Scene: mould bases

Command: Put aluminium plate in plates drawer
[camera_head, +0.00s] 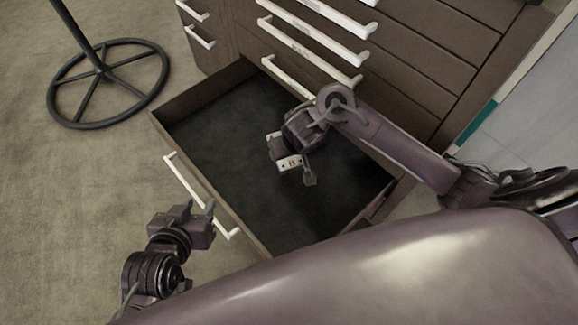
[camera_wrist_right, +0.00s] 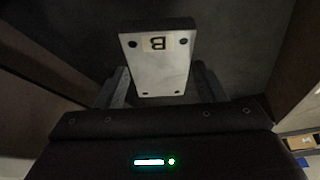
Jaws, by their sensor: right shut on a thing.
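The aluminium plate (camera_wrist_right: 158,68) is a light block with corner holes and a label with a letter, seen upside down, in the right wrist view. My right gripper (camera_wrist_right: 162,88) is shut on it, one finger on each side. In the head view the plate (camera_head: 290,163) hangs over the open drawer (camera_head: 215,115). The drawer's floor is dark and looks empty; any writing on its front is not visible. I cannot tell how high the plate is above the floor. My left gripper (camera_head: 199,209) is open and empty, close to the drawer's white front handle (camera_head: 190,180).
The brown cabinet (camera_head: 425,30) has several closed drawers with white labelled handles (camera_head: 310,55) above the open one. A round black stand base (camera_head: 108,83) is on the carpet at the left. The carpet left of the drawer is otherwise clear.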

